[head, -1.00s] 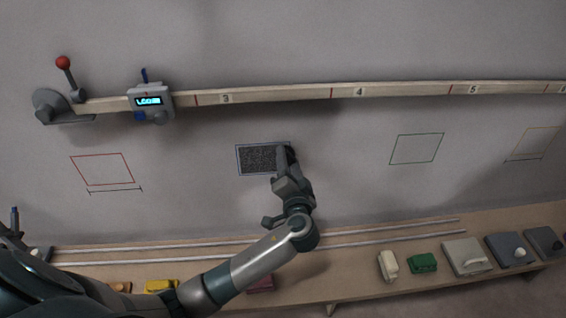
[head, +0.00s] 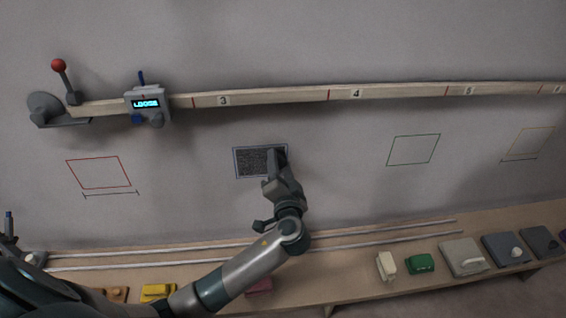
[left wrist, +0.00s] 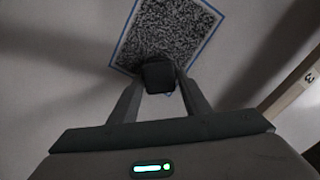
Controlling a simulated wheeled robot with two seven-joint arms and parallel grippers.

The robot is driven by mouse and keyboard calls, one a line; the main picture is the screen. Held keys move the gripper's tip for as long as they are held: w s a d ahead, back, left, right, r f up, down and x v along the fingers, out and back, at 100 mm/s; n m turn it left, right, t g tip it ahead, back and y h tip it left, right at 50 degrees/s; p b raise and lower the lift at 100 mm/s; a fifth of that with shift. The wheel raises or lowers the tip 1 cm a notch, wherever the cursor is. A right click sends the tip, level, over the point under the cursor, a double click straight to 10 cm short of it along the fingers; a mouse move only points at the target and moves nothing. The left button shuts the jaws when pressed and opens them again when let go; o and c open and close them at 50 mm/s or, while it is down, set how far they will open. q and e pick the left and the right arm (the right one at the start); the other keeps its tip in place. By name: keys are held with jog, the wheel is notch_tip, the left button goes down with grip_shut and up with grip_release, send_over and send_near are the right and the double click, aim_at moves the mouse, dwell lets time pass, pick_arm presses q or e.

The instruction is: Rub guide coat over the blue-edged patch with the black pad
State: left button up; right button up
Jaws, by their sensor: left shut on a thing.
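The blue-edged patch (head: 252,162) is a square on the wall, filled with dark speckled coating almost out to its blue line. It also shows in the left wrist view (left wrist: 185,30). My left gripper (head: 276,160) is over the patch's right part in the head view. In the left wrist view its fingers (left wrist: 160,82) are shut on the black pad (left wrist: 159,75), a small dark block at the patch's lower edge. I cannot tell whether the pad touches the wall. My right gripper is not in view.
A wooden rail (head: 290,96) with numbered marks crosses above, with a display box (head: 148,104) reading LOOSE. Red (head: 99,173), green (head: 413,150) and yellow outlines mark other patches. A bench (head: 340,262) below holds a green block (head: 420,263) and several pads.

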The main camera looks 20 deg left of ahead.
pick_arm(q)
jog(key=shift+a+f, duration=0.25)
jog(key=shift+f, duration=0.1)
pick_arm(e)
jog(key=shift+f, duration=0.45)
pick_arm(q)
jog(key=shift+s+a+r+p, duration=0.1)
jog(key=shift+s+a+p, duration=0.2)
jog(key=shift+s+a, duration=0.6)
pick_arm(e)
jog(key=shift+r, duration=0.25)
pick_arm(q)
jog(key=shift+w+r, duration=0.1)
jog(key=shift+w, duration=0.05)
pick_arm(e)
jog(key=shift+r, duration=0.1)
pick_arm(q)
jog(key=shift+s+a+r+p, duration=0.2)
jog(key=shift+s+a, duration=0.2)
jog(key=shift+a, duration=0.25)
jog(key=shift+s+a+r+p, duration=0.1)
jog(key=shift+s+a+p, duration=0.1)
jog(key=shift+s+a, duration=0.3)
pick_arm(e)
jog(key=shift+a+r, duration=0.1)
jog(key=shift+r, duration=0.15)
pick_arm(q)
jog(key=shift+w, duration=0.2)
jog(key=shift+a, duration=0.1)
